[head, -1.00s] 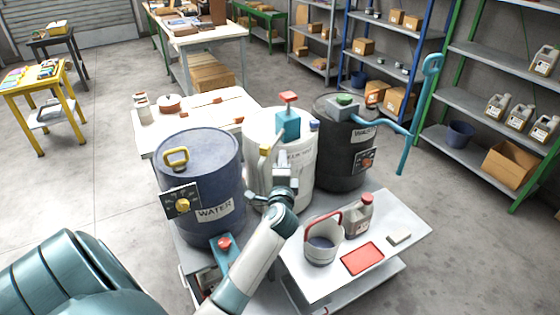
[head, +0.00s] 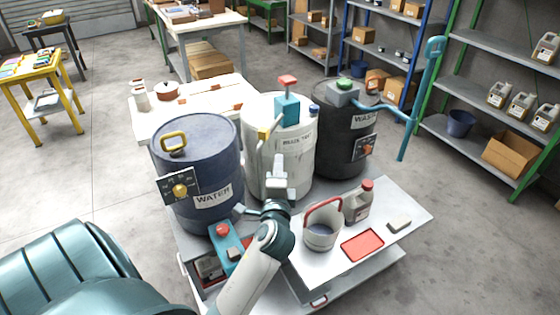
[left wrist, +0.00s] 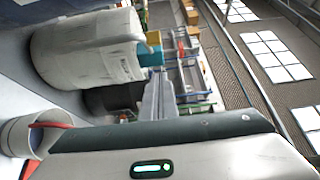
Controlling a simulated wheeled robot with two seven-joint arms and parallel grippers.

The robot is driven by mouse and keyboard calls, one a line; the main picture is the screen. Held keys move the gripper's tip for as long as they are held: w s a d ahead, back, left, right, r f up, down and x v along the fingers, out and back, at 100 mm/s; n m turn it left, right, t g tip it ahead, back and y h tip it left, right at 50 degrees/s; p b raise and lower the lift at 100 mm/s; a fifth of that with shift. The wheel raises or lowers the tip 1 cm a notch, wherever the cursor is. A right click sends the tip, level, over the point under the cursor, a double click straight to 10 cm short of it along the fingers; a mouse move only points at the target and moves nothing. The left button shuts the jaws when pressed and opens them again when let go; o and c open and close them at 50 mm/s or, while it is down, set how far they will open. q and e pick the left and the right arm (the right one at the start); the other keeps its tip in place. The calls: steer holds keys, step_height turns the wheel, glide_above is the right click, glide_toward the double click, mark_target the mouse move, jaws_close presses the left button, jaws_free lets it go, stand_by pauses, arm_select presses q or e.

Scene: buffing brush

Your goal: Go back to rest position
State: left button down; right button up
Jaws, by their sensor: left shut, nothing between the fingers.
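My left gripper (head: 279,165) is shut and empty. It is in front of the white drum (head: 283,135) and apart from the bucket (head: 320,234) as far as I can tell. The blue water drum (head: 198,185) stands to its left and the black waste drum (head: 343,140) behind on the right. My right gripper is not in view.
A teal pump with a red button (head: 223,236) stands beside my arm. Shelves (head: 490,85) line the right.

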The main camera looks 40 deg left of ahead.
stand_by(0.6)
arm_select(q)
steer(key=w+d+f+g+h, duration=0.1)
steer(key=d+f+h, duration=0.2)
steer(key=f, duration=0.9)
steer(key=d+f+g+h, duration=0.1)
steer(key=d+f+h, duration=0.15)
steer(key=f, duration=1.05)
steer(key=s+d+f+n+g+h, duration=0.1)
steer(key=s+d+f+g, duration=0.2)
steer(key=f, duration=0.6)
steer(key=s+d+f+h, duration=0.25)
steer(key=s+f, duration=0.25)
steer(key=f, duration=0.4)
steer(key=s+d+f+n+g+h, duration=0.1)
steer(key=s+d+f+n+g, duration=0.1)
steer(key=s+f, duration=0.75)
steer(key=s+d+f+n+g, duration=0.1)
steer(key=s+d+f+g, duration=0.2)
steer(key=s+f, duration=0.65)
steer(key=s+f+n+g, duration=0.1)
steer(key=s+f+n, duration=0.1)
steer(key=s, duration=1)
steer(key=s+f+n+g, duration=0.2)
steer(key=s+f, duration=0.3)
steer(key=s, duration=0.6)
steer(key=shift+s+d+h, duration=0.25)
steer(key=shift+s+h, duration=0.1)
steer(key=shift+h, duration=0.05)
steer(key=shift+s, duration=0.1)
